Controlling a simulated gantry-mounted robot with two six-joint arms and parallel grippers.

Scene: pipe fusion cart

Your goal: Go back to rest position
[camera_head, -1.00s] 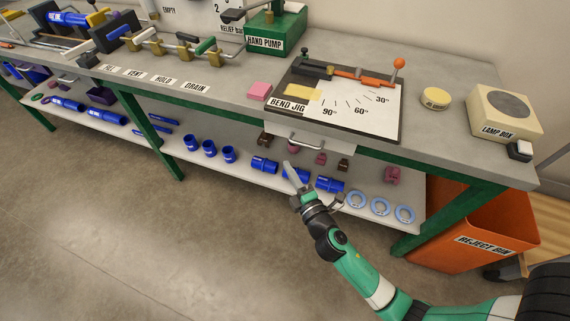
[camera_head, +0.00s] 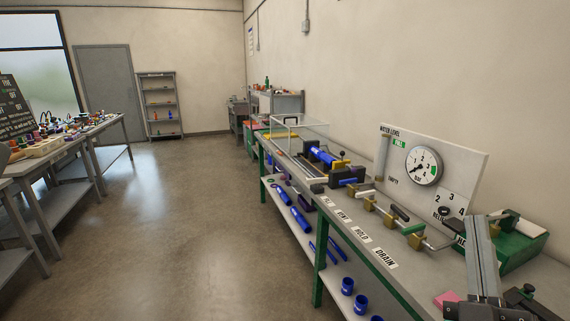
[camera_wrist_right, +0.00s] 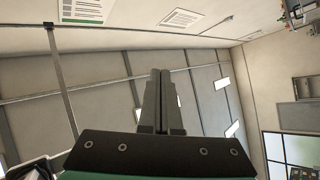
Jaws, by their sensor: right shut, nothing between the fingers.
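My left gripper is not in view.
The long workbench (camera_head: 415,280) runs along the right wall with a gauge board (camera_head: 455,165), valves and a blue pipe (camera_head: 322,156). Blue pipe pieces lie on its lower shelf. Another table (camera_head: 75,150) stands at left. The floor (camera_head: 190,220) between is clear.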

